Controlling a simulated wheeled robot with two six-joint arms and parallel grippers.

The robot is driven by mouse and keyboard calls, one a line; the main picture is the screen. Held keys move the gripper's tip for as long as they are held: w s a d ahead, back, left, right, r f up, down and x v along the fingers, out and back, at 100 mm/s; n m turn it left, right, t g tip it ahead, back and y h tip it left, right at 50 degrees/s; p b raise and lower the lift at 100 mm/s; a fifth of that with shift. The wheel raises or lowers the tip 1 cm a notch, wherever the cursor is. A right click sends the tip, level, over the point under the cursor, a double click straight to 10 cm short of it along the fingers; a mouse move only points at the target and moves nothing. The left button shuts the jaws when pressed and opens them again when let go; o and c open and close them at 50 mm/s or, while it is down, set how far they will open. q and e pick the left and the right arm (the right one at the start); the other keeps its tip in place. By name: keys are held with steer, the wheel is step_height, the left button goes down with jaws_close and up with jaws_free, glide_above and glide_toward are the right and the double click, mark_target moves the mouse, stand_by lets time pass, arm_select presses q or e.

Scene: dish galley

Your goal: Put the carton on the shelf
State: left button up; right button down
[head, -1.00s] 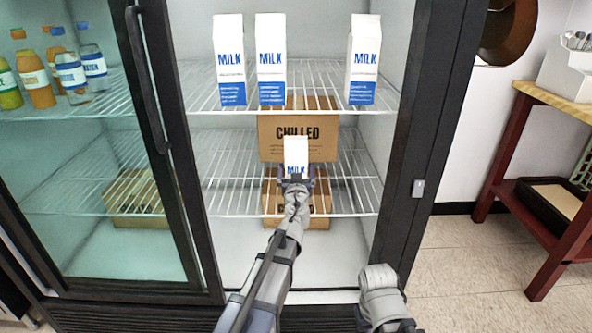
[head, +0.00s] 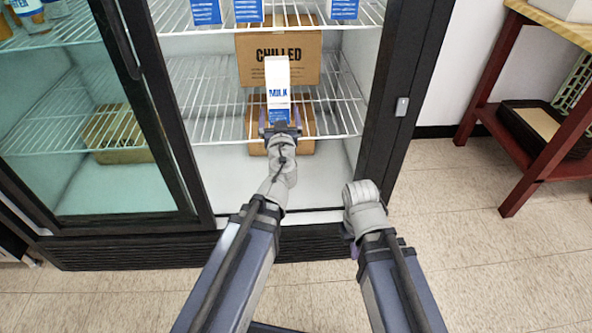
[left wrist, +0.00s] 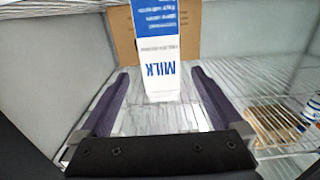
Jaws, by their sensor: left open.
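The white and blue milk carton (head: 278,82) stands upright on the fridge's middle wire shelf (head: 205,108), in front of the cardboard box marked CHILLED (head: 300,45). My left gripper (head: 281,122) is open at the near side of the carton, low by its base. In the left wrist view the carton (left wrist: 163,60) appears upside down, beyond and between the spread purple fingers, with a gap on both sides. My right arm is folded low in front of the fridge; its gripper (head: 352,245) is mostly hidden, and its jaws cannot be made out.
More milk cartons (head: 247,10) stand on the shelf above. A second cardboard box (head: 300,142) sits below the middle shelf. A dark door frame (head: 160,110) closes in the left side. A red side table (head: 484,100) stands at the right. The tiled floor in front is clear.

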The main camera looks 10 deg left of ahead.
arm_select(q)
steer(key=s+f+g+y, duration=0.2)
steer(key=s+f+g, duration=0.65)
steer(key=f, duration=0.45)
steer(key=s+d+f+m+g+h, duration=0.2)
steer(key=s+d+f+m+g, duration=0.1)
steer(key=s+d, duration=0.3)
steer(key=s+d+f+m+g+h, duration=0.3)
steer(key=s+d+f+m+g, duration=0.1)
steer(key=s, duration=0.6)
steer(key=d+f+g, duration=0.1)
steer(key=d+g, duration=0.1)
steer(key=d, duration=0.1)
steer(key=shift+d+f+h, duration=0.2)
steer(key=shift+f+h, duration=0.1)
steer(key=shift+f, duration=0.1)
steer(key=shift+s, duration=0.1)
